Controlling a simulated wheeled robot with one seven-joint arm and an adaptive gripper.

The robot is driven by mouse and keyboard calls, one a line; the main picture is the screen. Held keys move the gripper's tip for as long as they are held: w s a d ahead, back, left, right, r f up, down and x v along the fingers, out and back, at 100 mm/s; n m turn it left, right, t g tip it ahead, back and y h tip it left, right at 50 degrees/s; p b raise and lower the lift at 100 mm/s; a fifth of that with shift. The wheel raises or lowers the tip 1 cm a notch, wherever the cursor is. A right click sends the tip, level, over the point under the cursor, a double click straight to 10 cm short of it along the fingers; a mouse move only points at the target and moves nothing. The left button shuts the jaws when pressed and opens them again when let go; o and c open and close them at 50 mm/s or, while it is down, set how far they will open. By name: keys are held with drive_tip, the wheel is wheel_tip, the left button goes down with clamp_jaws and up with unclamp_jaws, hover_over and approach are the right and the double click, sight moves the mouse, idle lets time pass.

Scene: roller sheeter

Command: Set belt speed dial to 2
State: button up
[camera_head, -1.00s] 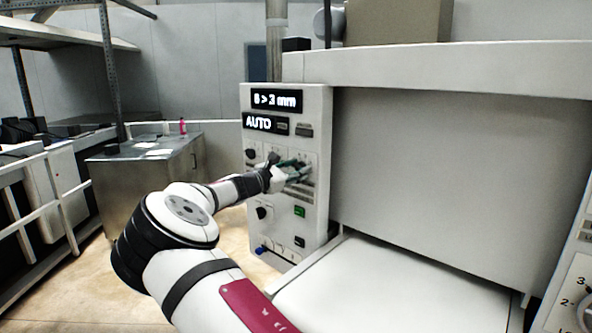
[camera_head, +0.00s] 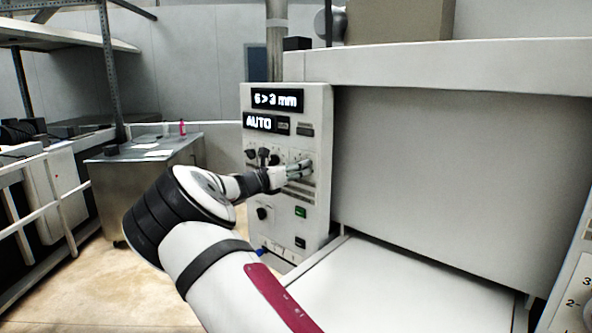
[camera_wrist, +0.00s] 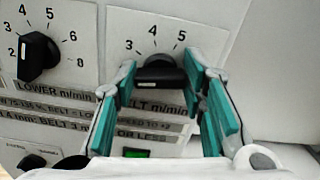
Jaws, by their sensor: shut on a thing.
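The belt speed dial (camera_wrist: 160,72) is a black knob above a label of which "LT m/min" shows, with 3, 4 and 5 readable around it. My gripper (camera_wrist: 160,85) has its teal-padded fingers on both sides of this knob, closed on it. The knob's bar lies roughly level, with a white mark on its front left part. The fingers hide the rest of the scale, so I cannot tell which number it points to. In the head view my gripper (camera_head: 308,166) is against the control panel (camera_head: 318,125) and hides the dial.
Another black dial (camera_wrist: 38,55), labelled "LOWER m/min", is just left of my gripper. A lower black knob (camera_head: 262,213) and a green button (camera_head: 299,211) sit beneath. A display (camera_head: 277,100) tops the panel. The white machine bed (camera_head: 400,290) is at the right front.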

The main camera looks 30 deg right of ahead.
idle(0.3)
drive_tip(key=o, duration=1.2)
drive_tip(key=shift+c, duration=0.2)
drive_tip(key=shift+a, duration=0.1)
drive_tip(key=v, duration=1.2)
drive_tip(key=shift+f, duration=0.1)
